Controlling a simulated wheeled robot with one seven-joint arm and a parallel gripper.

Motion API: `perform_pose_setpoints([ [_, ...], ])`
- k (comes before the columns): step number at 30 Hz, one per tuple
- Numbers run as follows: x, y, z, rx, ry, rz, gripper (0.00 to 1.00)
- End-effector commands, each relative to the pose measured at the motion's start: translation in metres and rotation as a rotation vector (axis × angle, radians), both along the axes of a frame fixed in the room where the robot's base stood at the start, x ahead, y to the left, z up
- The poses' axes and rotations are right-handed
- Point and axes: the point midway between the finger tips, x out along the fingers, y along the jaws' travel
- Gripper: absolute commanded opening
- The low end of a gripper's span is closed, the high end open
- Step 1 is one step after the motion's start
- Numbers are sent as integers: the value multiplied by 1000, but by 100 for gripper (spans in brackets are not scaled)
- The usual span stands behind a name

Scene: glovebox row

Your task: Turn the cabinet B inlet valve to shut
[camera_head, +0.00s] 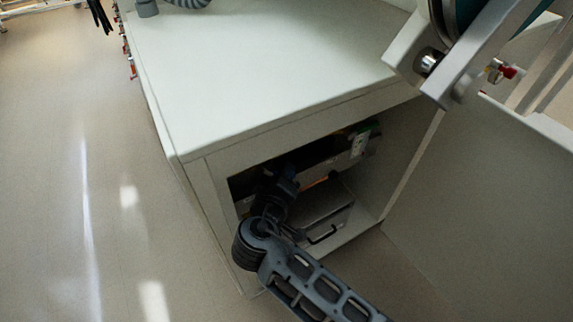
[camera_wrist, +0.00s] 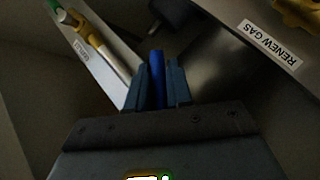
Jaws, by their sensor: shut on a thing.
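In the wrist view my gripper (camera_wrist: 155,88) is shut on a narrow blue piece (camera_wrist: 156,64) that stands between its two blue-grey fingers. It looks like a lever or handle, but I cannot tell whether it is the cabinet B inlet valve, as no label for it is readable. In the head view my arm reaches into the dark opening of a white cabinet (camera_head: 250,75); the fingertips and what they hold are hidden there. A yellow fitting (camera_wrist: 84,32) on a pale pipe with a green end lies at the upper left of the wrist view.
A RENEW GAS label (camera_wrist: 270,45) and a yellow knob (camera_wrist: 298,12) are at the upper right of the wrist view. A grey box with a black handle (camera_head: 321,235) sits low in the opening. An open door panel (camera_head: 490,185) stands to the right. The floor (camera_head: 90,220) at left is clear.

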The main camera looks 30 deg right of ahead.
Motion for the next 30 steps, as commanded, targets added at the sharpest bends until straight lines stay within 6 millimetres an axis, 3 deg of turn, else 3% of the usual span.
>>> perform_pose_setpoints([
  [18, -1, 27, -17, 583, 2, -3, 0],
  [30, -1, 42, -22, 856, 2, -3, 0],
])
